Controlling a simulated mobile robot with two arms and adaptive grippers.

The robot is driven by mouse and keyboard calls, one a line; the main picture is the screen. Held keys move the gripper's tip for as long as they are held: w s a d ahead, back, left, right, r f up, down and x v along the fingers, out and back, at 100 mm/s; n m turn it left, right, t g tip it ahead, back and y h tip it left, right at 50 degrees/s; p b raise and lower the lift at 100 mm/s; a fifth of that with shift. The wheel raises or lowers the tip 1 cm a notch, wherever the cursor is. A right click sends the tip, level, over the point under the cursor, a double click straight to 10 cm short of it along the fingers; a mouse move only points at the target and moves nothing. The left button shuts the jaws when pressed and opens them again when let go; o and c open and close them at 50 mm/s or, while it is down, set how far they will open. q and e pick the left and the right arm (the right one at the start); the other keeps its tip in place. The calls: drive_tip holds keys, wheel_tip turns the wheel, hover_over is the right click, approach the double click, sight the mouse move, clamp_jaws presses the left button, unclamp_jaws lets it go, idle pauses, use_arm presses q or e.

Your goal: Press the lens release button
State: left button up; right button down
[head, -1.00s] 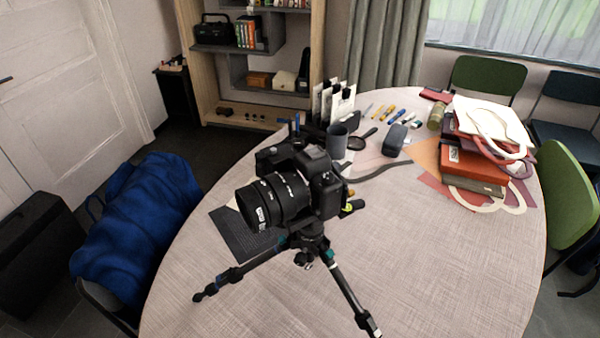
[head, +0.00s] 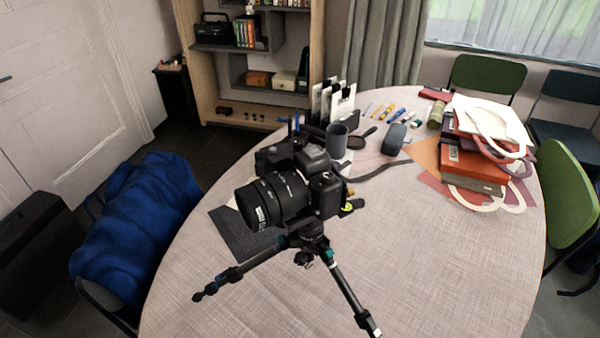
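A black camera (head: 322,196) with a large lens (head: 275,200) is mounted on a black tripod (head: 338,282) that stands on the table. The lens points to the lower left. The lens release button is too small to tell apart on the camera body. Neither of my grippers shows in the head view.
The pale table (head: 430,270) is clear at its front right. A dark mat (head: 240,238) lies behind the tripod. A grey cup (head: 337,140), pens and a stack of books (head: 472,165) stand farther back. A blue bag (head: 135,225) is at the left, off the table.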

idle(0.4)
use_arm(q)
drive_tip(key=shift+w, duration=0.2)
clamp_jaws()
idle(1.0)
